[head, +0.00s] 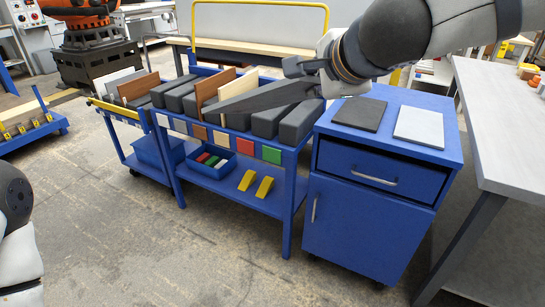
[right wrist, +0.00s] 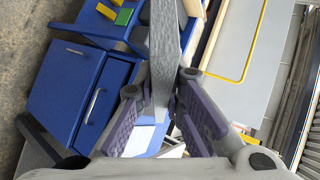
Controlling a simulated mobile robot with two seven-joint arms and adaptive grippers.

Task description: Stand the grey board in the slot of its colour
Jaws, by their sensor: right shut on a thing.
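The grey board (right wrist: 164,50) is between the fingers of my right gripper (right wrist: 160,112) in the right wrist view, seen nearly edge-on. In the head view the board (head: 262,98) is a long, thin dark-looking shape. It reaches left from my right gripper (head: 312,70) across the rack's dark blocks. The gripper is shut on its right end. I cannot tell whether the board touches the blocks. The slotted blue rack (head: 290,158) has coloured squares along its front, including grey, tan, brown, red and green. The slots behind the board are partly hidden. My left gripper is out of view.
A brown board (head: 213,88) and a cream board (head: 240,84) stand in the rack. A dark board (head: 360,113) and a light grey board (head: 420,126) lie on the blue cabinet (head: 375,175) at right. A cart (head: 127,122) with boards adjoins at left.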

